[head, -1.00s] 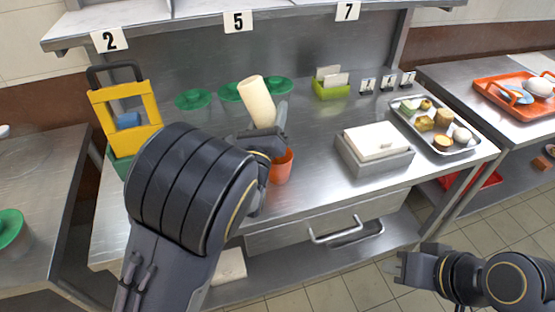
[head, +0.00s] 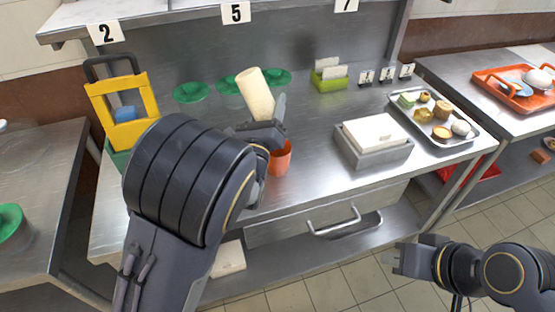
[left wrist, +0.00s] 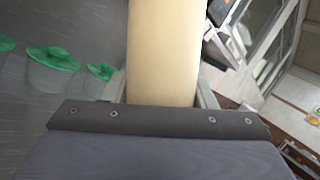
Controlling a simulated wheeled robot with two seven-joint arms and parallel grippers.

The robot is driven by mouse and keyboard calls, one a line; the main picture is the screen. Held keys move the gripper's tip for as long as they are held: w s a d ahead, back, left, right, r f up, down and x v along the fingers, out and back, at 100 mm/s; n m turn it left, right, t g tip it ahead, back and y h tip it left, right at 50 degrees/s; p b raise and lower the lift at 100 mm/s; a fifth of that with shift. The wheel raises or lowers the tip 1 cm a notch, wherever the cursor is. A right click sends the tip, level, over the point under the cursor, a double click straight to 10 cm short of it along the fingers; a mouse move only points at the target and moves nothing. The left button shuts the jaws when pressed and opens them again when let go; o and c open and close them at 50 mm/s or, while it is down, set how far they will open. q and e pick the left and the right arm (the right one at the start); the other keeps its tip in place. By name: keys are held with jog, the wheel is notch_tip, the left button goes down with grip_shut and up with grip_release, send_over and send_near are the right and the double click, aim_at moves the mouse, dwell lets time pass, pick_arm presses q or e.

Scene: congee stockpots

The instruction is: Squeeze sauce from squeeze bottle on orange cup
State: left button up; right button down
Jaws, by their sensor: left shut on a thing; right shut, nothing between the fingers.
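The squeeze bottle (head: 256,95) is cream coloured and tilted, its wide end up and leaning left, in the head view. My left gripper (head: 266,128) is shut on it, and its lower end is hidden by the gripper. The bottle also fills the middle of the left wrist view (left wrist: 163,50). The orange cup (head: 281,159) stands on the steel counter just below and right of the left gripper, partly hidden by my left arm. I cannot tell whether the bottle's tip is over the cup. My right gripper (head: 392,260) is shut and empty, low in front of the counter.
Several green-lidded containers (head: 192,92) stand at the back of the counter (head: 318,190). A yellow carrier (head: 125,110) is at left. A grey box of white napkins (head: 374,150) and a metal food tray (head: 447,148) are at right. A shelf runs above.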

pick_arm(q)
jog(key=o, duration=0.3)
jog(key=shift+r, duration=0.15)
